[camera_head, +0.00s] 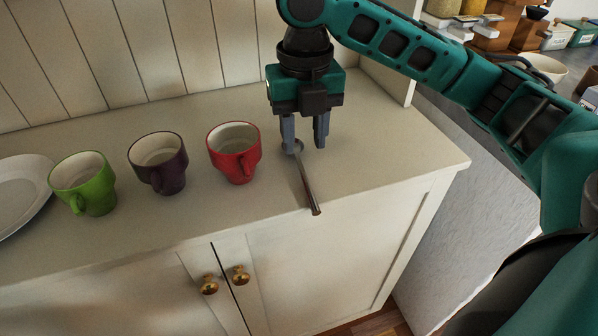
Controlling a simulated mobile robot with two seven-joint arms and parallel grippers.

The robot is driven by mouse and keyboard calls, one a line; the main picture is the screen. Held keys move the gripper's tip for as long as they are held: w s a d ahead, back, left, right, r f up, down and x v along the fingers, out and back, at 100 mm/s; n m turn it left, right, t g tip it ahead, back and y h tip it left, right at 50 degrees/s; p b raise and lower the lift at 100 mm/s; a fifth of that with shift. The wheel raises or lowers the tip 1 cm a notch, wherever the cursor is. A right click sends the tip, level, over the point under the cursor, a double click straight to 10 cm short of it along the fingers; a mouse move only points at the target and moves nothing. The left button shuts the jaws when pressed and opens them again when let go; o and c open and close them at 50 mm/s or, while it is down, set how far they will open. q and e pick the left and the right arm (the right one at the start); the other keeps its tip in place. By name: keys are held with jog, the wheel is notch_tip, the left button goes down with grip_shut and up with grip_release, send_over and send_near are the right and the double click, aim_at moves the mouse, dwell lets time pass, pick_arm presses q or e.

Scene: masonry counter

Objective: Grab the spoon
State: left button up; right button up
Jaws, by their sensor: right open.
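The spoon (308,186) lies on the white counter, right of the red mug. Its bowl points to the back and its dark handle end reaches the counter's front edge. My right gripper (305,144) points down over the bowl end of the spoon, with its two grey fingers apart. The fingertips are at or just above the bowl; I cannot tell if they touch it. My left gripper is not in view.
A red mug (234,152), a purple mug (158,163) and a green mug (84,184) stand in a row to the left. A white plate (18,190) is at the far left. The counter (390,150) is clear to the right of the spoon. A panelled wall stands behind.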

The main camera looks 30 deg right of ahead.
aim_at(302, 169)
jog(key=f, duration=0.2)
jog(key=f+b, duration=0.1)
jog(key=f, duration=0.1)
jog(key=f+b, duration=0.1)
jog(key=f, duration=0.1)
jog(key=shift+w+d+f, duration=0.1)
jog(key=shift+w+f, duration=0.2)
jog(key=shift+f, duration=0.1)
grip_shut()
